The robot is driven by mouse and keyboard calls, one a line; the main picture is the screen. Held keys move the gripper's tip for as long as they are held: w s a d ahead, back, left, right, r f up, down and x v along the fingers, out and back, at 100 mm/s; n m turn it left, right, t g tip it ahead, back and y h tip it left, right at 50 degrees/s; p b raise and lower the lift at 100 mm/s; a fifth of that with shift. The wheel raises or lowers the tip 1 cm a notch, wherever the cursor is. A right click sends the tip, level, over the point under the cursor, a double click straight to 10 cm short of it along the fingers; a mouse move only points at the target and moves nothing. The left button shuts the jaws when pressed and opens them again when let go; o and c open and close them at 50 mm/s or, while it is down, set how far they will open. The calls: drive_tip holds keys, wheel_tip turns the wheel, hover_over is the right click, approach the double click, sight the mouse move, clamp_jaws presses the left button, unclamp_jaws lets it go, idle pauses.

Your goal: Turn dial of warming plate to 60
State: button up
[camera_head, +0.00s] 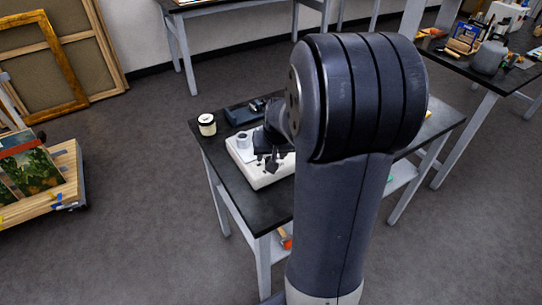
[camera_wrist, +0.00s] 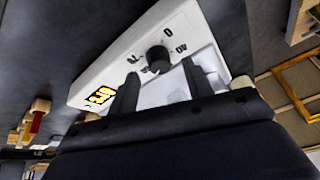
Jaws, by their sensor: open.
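The white warming plate (camera_head: 260,178) sits on a dark-topped table. Its front panel shows close up in the wrist view (camera_wrist: 188,23). The round black dial (camera_wrist: 157,58) has black markings around it, seen at a slant. My gripper (camera_wrist: 159,68) is open, with one dark finger on each side of the dial's near side. I cannot tell whether the fingers touch it. In the head view my gripper (camera_head: 271,160) is over the plate, partly hidden by my arm.
A small grey cup (camera_head: 243,141) stands at the plate's far left. A light-lidded jar (camera_head: 207,124) and a dark tray (camera_head: 243,112) are behind it on the table. My arm hides the table's middle. The table's front left corner is clear.

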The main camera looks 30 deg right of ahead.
drive_tip(key=v, duration=0.9)
drive_tip(key=x, duration=1)
drive_tip(key=shift+w+f, duration=0.1)
drive_tip(key=shift+f, duration=0.25)
